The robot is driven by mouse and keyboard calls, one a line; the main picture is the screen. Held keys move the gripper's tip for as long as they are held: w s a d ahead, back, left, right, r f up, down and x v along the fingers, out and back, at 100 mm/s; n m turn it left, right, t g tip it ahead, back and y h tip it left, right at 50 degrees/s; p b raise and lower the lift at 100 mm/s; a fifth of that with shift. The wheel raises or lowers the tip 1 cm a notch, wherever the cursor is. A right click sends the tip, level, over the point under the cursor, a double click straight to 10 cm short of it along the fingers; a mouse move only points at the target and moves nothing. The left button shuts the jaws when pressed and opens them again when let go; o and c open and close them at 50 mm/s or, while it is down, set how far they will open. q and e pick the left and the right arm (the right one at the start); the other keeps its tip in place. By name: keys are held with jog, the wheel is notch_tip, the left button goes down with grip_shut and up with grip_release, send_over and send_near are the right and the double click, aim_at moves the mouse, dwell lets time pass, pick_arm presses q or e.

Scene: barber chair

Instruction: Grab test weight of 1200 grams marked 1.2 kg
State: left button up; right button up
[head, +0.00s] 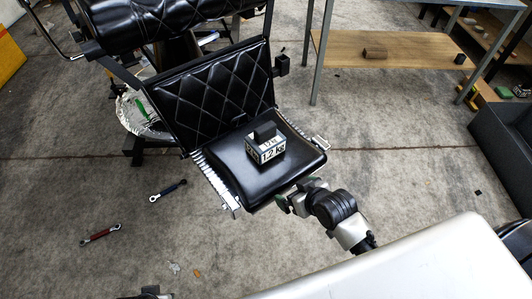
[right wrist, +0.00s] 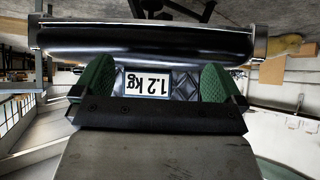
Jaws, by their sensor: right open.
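The test weight (head: 266,153) is a dark block with a grip on top and a white label reading 1.2 kg. It stands upright on the black padded footrest (head: 228,174) of the barber chair. My right gripper (head: 292,197) is at the front right edge of the footrest, apart from the weight. In the right wrist view, the green fingers of the right gripper (right wrist: 158,85) are spread and empty. The weight's label (right wrist: 147,84) shows upside down between them, farther off. My left gripper cannot be made out.
The chair's quilted black panel (head: 215,95) rises behind the weight. A wooden shelf table (head: 390,50) stands at the back right. Two wrenches (head: 168,190) (head: 100,235) lie on the floor at left. A pale surface (head: 420,265) fills the lower right.

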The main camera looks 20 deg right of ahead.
aim_at(268, 132)
jog(key=w+r+t, duration=0.1)
jog(key=w+r, duration=0.2)
jog(key=w, duration=0.1)
jog(key=w+r+t+y, duration=0.1)
jog(key=w+r+t, duration=0.1)
jog(key=w+r, duration=0.1)
jog(key=w+a+r+t+y+b, duration=0.1)
jog(key=w+r, duration=0.2)
jog(key=w, duration=0.2)
jog(key=shift+r+n+t, duration=0.15)
jog(key=shift+n+t, duration=0.15)
jog(key=b+x, duration=0.1)
jog(key=x, duration=0.4)
jog(key=shift+a+b, duration=0.25)
jog(key=shift+b, duration=0.1)
jog(key=shift+w+a, duration=0.1)
jog(key=shift+w, duration=0.35)
jog(key=c, duration=1.8)
pick_arm(q)
jog(key=w+v, duration=0.1)
jog(key=v, duration=0.9)
jog(key=shift+a+t, duration=0.2)
jog(key=shift+t, duration=0.1)
pick_arm(e)
jog(key=shift+r, duration=0.1)
grip_shut()
pick_arm(q)
jog(key=shift+r, duration=0.2)
